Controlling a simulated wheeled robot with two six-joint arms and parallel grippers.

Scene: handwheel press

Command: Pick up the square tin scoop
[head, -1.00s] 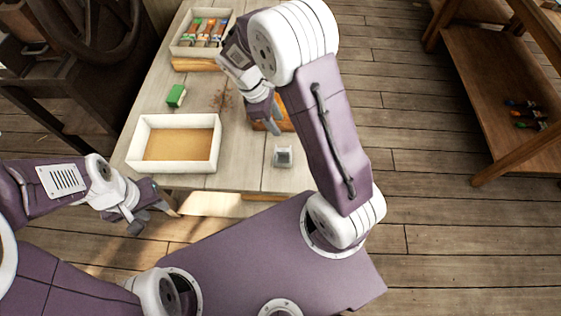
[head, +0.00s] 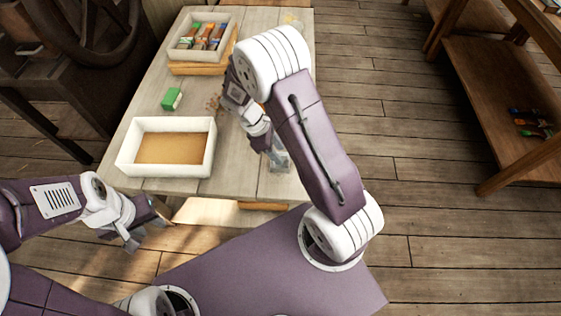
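The square tin scoop (head: 283,163) is a small grey metal piece near the front right of the pale wooden table (head: 240,180). My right gripper (head: 272,152) points down over its left and far side and hides part of it. I cannot tell whether the fingers touch the scoop or how far apart they are. My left gripper (head: 147,232) is off the table's front left edge, open and empty, away from the scoop.
A white tray with a brown bottom (head: 212,160) stands at the table's front left. A green block (head: 172,99) lies behind it. A white bin (head: 176,52) with several coloured items is at the back. A wooden bench (head: 497,120) stands at the far right.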

